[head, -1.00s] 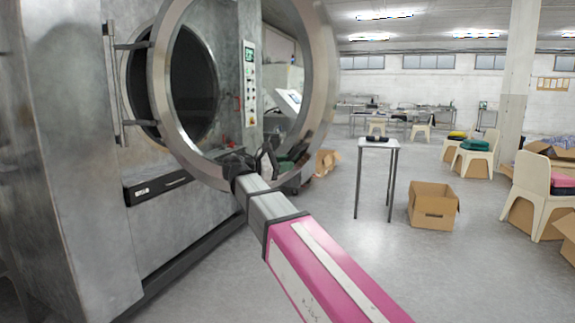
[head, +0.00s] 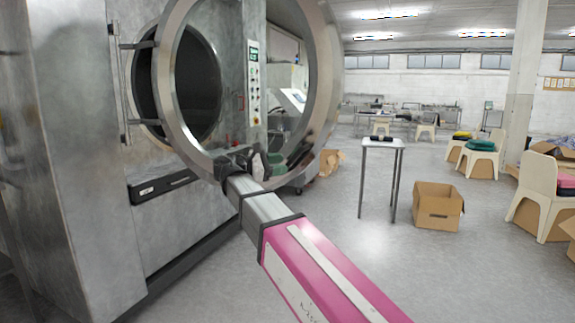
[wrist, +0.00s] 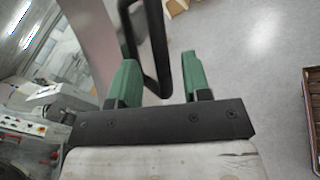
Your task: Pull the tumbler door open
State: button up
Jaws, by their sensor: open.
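The tumbler door (head: 329,75) is a round metal ring with a see-through middle. It stands swung out from the dark drum opening (head: 205,85), on hinges at the left (head: 124,90). My gripper (head: 262,165) is at the door's lower rim in the head view. In the wrist view, my green-fingered gripper (wrist: 160,78) is open, with the black loop handle (wrist: 159,55) of the door between its fingers. The fingers appear apart from the handle. The door rim (wrist: 90,35) runs along the left there. In the head view, my gripper largely hides the handle.
The grey washer body (head: 75,180) fills the left, with a control panel (head: 253,80) beside the opening. A small table (head: 383,145) and an open cardboard box (head: 437,208) stand to the right. The floor between them and the washer is clear.

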jog(key=v, duration=0.6)
jog(key=shift+a, duration=0.35)
jog(key=shift+s+a, duration=0.1)
jog(key=shift+s, duration=0.1)
